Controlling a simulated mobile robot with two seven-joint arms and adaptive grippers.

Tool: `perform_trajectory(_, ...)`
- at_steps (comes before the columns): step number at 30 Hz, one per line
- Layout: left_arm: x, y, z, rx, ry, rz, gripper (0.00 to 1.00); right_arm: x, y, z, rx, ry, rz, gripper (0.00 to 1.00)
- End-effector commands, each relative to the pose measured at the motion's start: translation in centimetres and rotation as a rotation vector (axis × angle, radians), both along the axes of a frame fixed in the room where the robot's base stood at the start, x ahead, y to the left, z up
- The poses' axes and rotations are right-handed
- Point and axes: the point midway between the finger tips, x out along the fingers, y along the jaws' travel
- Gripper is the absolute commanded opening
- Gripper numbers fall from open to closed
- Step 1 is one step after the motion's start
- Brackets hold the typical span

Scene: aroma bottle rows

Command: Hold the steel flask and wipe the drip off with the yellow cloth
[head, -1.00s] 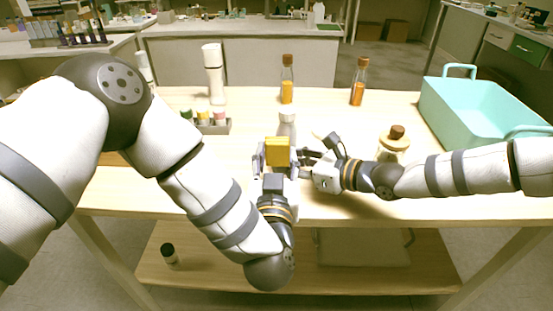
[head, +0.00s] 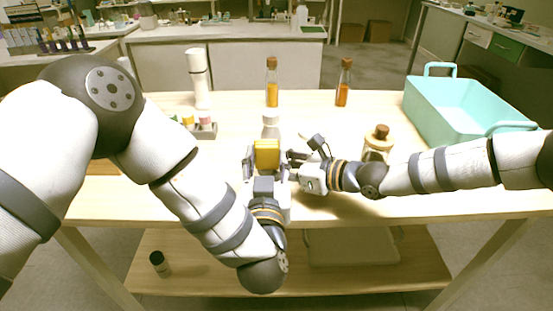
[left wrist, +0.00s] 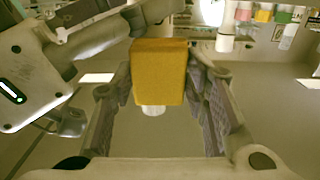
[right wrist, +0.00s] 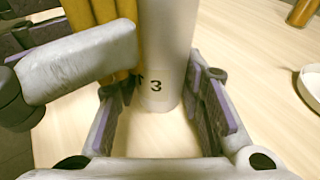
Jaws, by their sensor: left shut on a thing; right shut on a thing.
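The steel flask (head: 271,128) stands upright on the table as a pale, dull cylinder. In the right wrist view, the flask (right wrist: 168,40) has a label reading 3 and sits between the fingers of my right gripper (right wrist: 160,115), which is shut on it. My left gripper (left wrist: 160,95) is shut on the yellow cloth (left wrist: 160,72), a folded block in front of the flask in the head view (head: 266,153). In the right wrist view the cloth (right wrist: 103,15) lies right against or just beside the flask's left side. I cannot make out a drip.
Two amber bottles (head: 272,92) (head: 343,92) stand behind. A tall white bottle (head: 198,80) and a small rack of vials (head: 205,131) are at the left. A corked jar (head: 378,146) stands right of my right gripper. A teal bin (head: 455,120) fills the right side.

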Motion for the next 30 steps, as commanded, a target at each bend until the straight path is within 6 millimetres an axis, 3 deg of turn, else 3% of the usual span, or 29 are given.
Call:
perform_trajectory(11,-0.2,0.6,0.1,0.0,-0.003,0.004,0.14,0.1,-0.2,0.0,-0.002,0.0,-0.003,0.2)
perform_trajectory(24,-5.5,0.6,0.1,0.0,-0.002,0.002,0.14,0.1,-0.2,0.0,-0.002,0.0,-0.004,0.2)
perform_trajectory(30,-6.0,0.6,0.2,0.0,-0.004,0.004,0.14,0.1,-0.2,0.0,-0.002,0.0,-0.005,0.2)
